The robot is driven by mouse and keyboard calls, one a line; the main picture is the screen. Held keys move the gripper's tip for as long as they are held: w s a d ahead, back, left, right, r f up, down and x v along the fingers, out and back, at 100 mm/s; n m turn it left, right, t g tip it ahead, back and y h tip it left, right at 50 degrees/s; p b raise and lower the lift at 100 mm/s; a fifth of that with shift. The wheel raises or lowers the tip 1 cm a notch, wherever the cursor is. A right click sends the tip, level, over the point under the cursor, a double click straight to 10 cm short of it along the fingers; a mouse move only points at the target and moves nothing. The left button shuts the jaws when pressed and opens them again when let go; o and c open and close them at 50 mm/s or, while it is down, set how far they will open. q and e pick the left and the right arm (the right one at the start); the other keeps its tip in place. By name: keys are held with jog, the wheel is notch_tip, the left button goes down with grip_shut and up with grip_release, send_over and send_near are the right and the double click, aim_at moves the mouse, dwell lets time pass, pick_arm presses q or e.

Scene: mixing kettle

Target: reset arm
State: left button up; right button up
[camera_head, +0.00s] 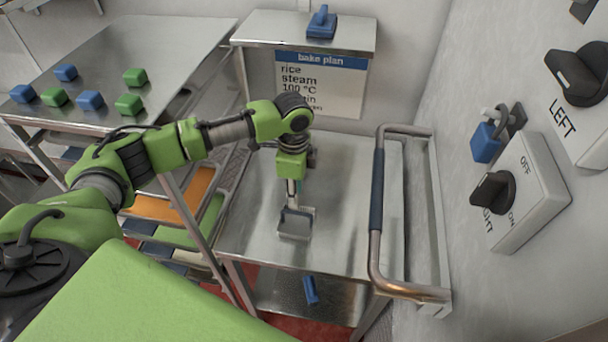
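My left arm comes in from the left and bends down over a steel cart top. My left gripper (295,215) points down just above or at the cart's steel surface (340,235). Its fingers are small and grey here, and I cannot tell whether they are open or shut, or whether the flat grey piece at their tips is part of the gripper. My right gripper is not in view.
A steel table (160,50) at the left bears several blue and green blocks. A blue-topped item (321,22) lies on a shelf above the bake plan sign (320,85). A bent rail (378,190) edges the cart. A switch box (520,190) is on the right wall.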

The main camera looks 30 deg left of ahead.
pick_arm(q)
jog(key=s+d+f+n+t+h, duration=0.1)
jog(key=s+d+f+n+h, duration=0.15)
jog(key=s+d, duration=0.55)
jog(key=s+d+f+n+t+h, duration=0.1)
jog(key=s+d+f, duration=0.3)
jog(key=d, duration=0.5)
jog(key=s+a+r+n+t+y, duration=0.1)
jog(key=s+a+r+n+y, duration=0.15)
jog(key=s+a+n, duration=0.9)
notch_tip(320, 180, down, 34)
jog(key=s+m+b, duration=0.2)
jog(key=s+b, duration=0.1)
jog(key=b, duration=0.5)
jog(key=s+a+f+g+b, duration=0.1)
jog(key=s+a+f+b, duration=0.1)
jog(key=s+f, duration=0.6)
jog(key=s+a+f+g+y+b, duration=0.1)
jog(key=s+f+b, duration=0.3)
jog(key=s+f, duration=0.5)
notch_tip(320, 180, down, 6)
jog(key=shift+a+f, duration=0.25)
jog(key=shift+a, duration=0.1)
